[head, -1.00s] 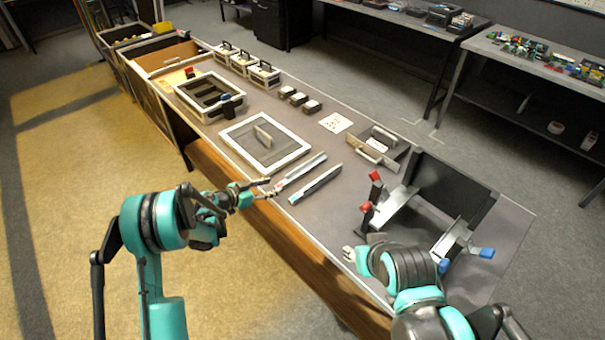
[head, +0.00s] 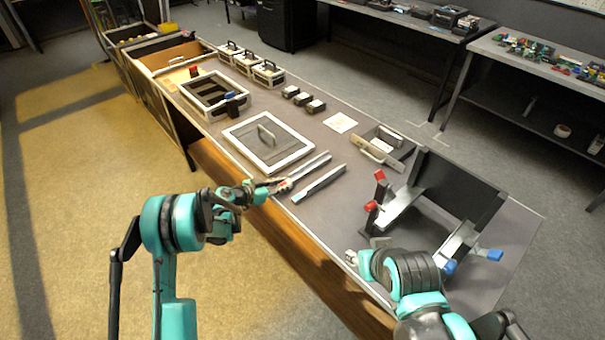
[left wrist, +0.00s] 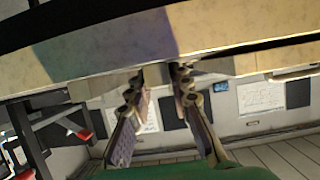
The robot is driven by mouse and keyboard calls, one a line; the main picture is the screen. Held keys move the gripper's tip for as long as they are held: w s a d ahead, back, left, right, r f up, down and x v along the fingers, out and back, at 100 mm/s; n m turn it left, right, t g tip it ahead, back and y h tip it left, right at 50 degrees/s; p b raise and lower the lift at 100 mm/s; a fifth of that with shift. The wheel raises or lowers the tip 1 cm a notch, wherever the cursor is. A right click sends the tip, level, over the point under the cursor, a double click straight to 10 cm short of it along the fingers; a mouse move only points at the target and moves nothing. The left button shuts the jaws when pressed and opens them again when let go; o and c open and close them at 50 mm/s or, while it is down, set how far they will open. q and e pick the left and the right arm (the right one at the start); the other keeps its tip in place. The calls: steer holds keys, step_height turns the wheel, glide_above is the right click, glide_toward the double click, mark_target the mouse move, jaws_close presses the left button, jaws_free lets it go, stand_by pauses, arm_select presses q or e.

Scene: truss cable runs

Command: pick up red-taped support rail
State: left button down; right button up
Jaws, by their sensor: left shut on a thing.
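The red-taped support rail (head: 309,168) is a long pale metal bar at the table's front edge in the head view. Red tape shows at its near end. My left gripper (head: 281,186) is shut on that near end. In the left wrist view, a large pale bar crosses the top, and the left gripper's fingers (left wrist: 160,75) reach up to it; their tips are partly hidden. Whether the rail is clear of the table I cannot tell. My right gripper (head: 353,257) is small beside the right arm, and its jaws are unclear.
A second rail (head: 320,182) lies close to the right, nearly parallel. A white-framed panel with a handle (head: 268,142) lies behind. A dark bracket stand (head: 455,190) with red and blue clamps stands at the right. Several dark blocks (head: 303,98) sit farther back.

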arm_select(q)
steer(key=shift+r, duration=0.15)
steer(key=shift+r, duration=0.35)
steer(key=r+p, duration=0.1)
steer(key=r, duration=0.1)
steer(key=r+p, duration=0.1)
steer(key=r, duration=0.1)
steer(key=shift+s+d, duration=0.15)
steer(key=shift+s, duration=0.05)
steer(key=s+d+r+p, duration=0.3)
steer(key=s+d+r, duration=0.2)
steer(key=s, duration=0.5)
steer(key=shift+r, duration=0.55)
steer(key=shift+a, duration=0.1)
